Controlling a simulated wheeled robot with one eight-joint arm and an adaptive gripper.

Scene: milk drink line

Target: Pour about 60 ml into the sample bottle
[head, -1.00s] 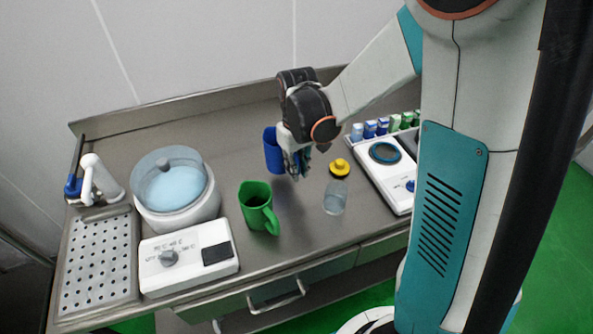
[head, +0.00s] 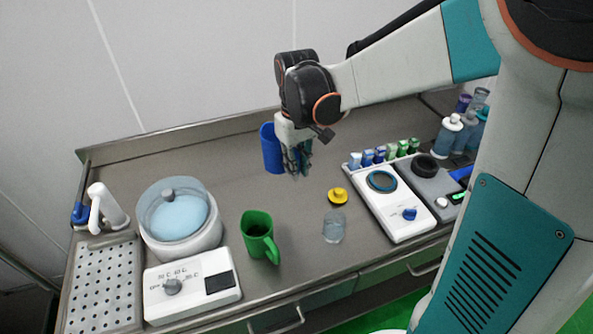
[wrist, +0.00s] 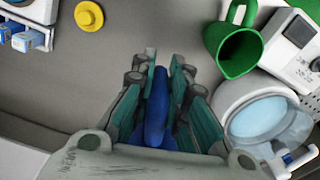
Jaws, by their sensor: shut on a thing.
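My gripper (head: 297,172) is shut on a blue jug (head: 271,149) behind the middle of the counter. In the wrist view, a blue part (wrist: 158,105), apparently the jug's handle, lies between the fingers. The jug looks upright; I cannot tell whether its base touches the counter, and its contents are hidden. The clear sample bottle (head: 333,227) stands uncapped near the front edge, to the right of and nearer than my gripper. A yellow cap (head: 337,195) lies just behind it; it also shows in the wrist view (wrist: 88,17).
A green jug (head: 258,235) stands left of the bottle. A lidded water bath (head: 180,220), its control box (head: 190,284) and a perforated drain tray (head: 103,285) fill the left. A white scale-like device (head: 393,208) and small cartons (head: 380,154) stand right.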

